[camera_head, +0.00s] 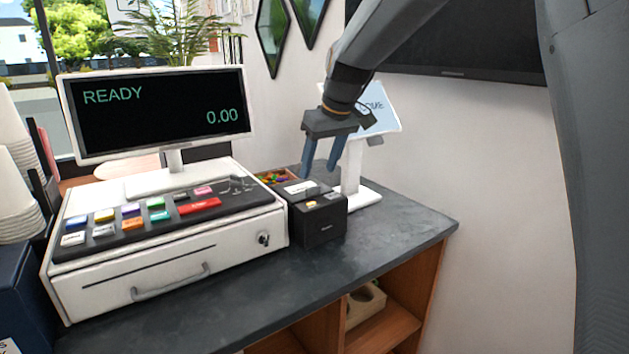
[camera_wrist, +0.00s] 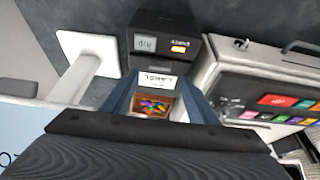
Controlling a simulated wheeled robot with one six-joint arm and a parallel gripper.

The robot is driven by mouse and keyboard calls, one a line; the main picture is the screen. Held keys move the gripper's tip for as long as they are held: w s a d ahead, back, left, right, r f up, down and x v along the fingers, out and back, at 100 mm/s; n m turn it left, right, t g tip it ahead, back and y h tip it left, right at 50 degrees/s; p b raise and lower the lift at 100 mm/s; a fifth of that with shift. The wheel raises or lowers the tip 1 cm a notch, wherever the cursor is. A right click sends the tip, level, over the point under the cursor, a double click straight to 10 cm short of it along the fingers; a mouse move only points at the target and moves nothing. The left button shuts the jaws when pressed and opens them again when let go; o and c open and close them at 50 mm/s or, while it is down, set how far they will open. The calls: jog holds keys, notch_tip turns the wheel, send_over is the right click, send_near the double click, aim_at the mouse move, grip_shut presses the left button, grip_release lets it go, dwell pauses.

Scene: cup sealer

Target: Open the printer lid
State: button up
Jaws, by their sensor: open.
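The printer (camera_head: 320,217) is a small black box on the dark counter, just right of the cash register. Its top carries a small light label and a yellow patch, and a white label lies towards its back. The printer also shows at the top centre of the wrist view (camera_wrist: 160,45). I cannot see any gap at its lid, so it looks closed. My gripper (camera_head: 320,172) points down above the back part of the printer, fingers apart and empty. In the wrist view the fingers (camera_wrist: 158,100) stand on either side of the white label, apart from the printer's front part.
The cash register (camera_head: 170,240) with its READY screen (camera_head: 160,110) stands close on the left. A white display stand (camera_head: 352,180) is close on the right. A tray of colourful pieces (camera_head: 271,178) lies behind the printer. The counter (camera_head: 400,235) is clear at front right.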

aim_at(313, 187)
jog(key=shift+p+x, duration=0.7)
jog(key=shift+x, duration=2.45)
grip_shut()
